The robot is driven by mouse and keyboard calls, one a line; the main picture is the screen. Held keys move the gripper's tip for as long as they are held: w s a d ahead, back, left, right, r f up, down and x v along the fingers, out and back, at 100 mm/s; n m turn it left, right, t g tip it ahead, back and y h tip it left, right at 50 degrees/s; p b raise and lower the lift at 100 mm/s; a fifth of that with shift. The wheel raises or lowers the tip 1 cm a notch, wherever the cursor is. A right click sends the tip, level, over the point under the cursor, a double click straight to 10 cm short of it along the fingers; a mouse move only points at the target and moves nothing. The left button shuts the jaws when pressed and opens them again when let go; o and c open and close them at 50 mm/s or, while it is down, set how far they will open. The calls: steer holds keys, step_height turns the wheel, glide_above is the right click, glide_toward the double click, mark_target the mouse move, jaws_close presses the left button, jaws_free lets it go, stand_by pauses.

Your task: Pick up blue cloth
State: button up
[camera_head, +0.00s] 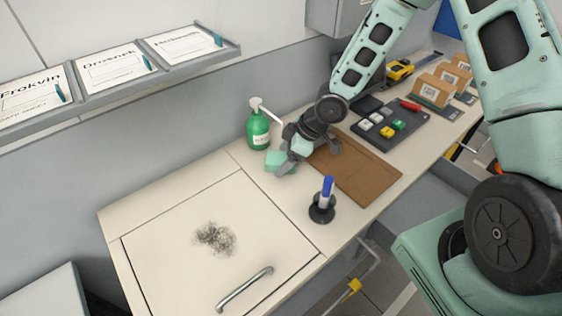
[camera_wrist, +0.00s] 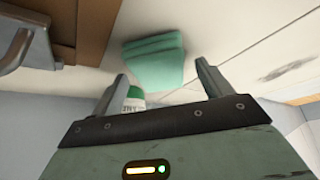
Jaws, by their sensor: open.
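A folded cloth (camera_head: 277,160) lies on the pale counter beside the green pump bottle. It looks teal-green rather than plain blue. In the wrist view the cloth (camera_wrist: 154,60) shows its stacked folds just beyond and between my fingertips. My gripper (camera_head: 289,163) is low over the counter at the cloth's right side, and it covers part of the cloth in the head view. In the wrist view the fingers of my gripper (camera_wrist: 161,72) are spread wide with nothing held between them. Whether a finger touches the cloth is unclear.
The green bottle (camera_head: 258,130) stands close behind the cloth. A brown board (camera_head: 362,170) lies to the right, with a blue-capped marker in a black stand (camera_head: 322,210) in front. A dark smudge (camera_head: 214,237) marks the front-left panel, which has a metal handle (camera_head: 245,289).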

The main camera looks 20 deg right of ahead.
steer(key=shift+a+f, duration=0.1)
steer(key=shift+f, duration=0.1)
steer(key=shift+c, duration=0.4)
steer(key=c, duration=1)
steer(key=shift+r, duration=0.1)
steer(key=shift+c, duration=0.2)
steer(key=shift+s+d+r, duration=0.15)
steer(key=shift+d+r, duration=0.3)
steer(key=shift+d, duration=0.05)
steer(key=s+d+r+p, duration=0.2)
steer(key=s+d+r, duration=0.1)
steer(key=d, duration=0.2)
steer(key=s+d+r+p, duration=0.2)
steer(key=s+d+r, duration=0.1)
steer(key=d, duration=0.3)
steer(key=shift+d+r, duration=0.25)
steer(key=shift+r, duration=0.2)
